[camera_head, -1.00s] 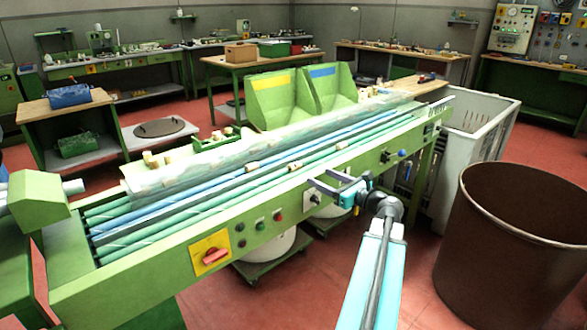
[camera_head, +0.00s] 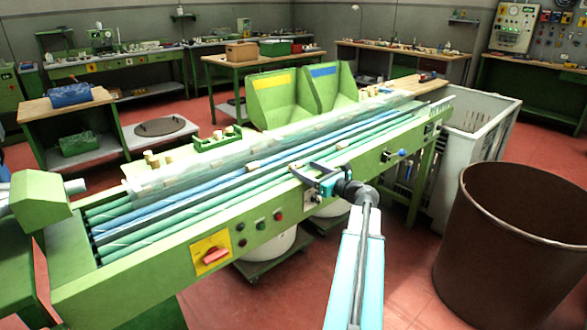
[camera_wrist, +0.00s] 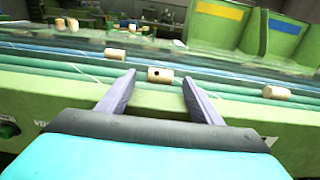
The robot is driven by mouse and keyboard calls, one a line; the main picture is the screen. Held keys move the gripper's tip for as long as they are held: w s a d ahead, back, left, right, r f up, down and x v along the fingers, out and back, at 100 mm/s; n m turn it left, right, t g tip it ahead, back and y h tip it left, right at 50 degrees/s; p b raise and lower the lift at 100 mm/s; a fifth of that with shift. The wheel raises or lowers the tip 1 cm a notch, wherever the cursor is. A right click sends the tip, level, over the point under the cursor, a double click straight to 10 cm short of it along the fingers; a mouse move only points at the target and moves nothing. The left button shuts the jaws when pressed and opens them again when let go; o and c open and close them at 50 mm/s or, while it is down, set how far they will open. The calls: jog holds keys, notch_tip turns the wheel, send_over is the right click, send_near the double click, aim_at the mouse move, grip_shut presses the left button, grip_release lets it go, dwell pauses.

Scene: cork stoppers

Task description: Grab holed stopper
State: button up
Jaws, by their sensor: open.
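The holed stopper (camera_wrist: 160,75) is a pale cork cylinder with a dark hole in its side, lying on the green rollers in the wrist view. In the head view I cannot clearly make it out beside my gripper. My gripper (camera_wrist: 158,82) is open and empty, its two grey fingers pointing at the stopper, one tip on either side in the picture. Whether the tips are level with it I cannot tell. In the head view my gripper (camera_head: 302,168) is at the near edge of the rollers. Other stoppers lie left (camera_wrist: 115,54) and right (camera_wrist: 276,92) of it.
The green machine frame (camera_head: 150,275) runs along the front of the rollers (camera_head: 150,232), with a clear guard (camera_head: 200,172) behind. Two green bins (camera_head: 278,100) stand further back. A brown drum (camera_head: 510,250) and a white crate (camera_head: 480,130) are at the right.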

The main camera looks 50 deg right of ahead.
aim_at(297, 165)
jog(key=shift+w, duration=0.15)
jog(key=shift+w+d+f+p, duration=0.1)
jog(key=shift+w+d+p, duration=0.05)
jog(key=shift+w, duration=1.1)
jog(key=shift+w+d+f+p, duration=0.1)
jog(key=shift+w+d+p, duration=0.05)
jog(key=shift+w, duration=1.05)
jog(key=c, duration=1.1)
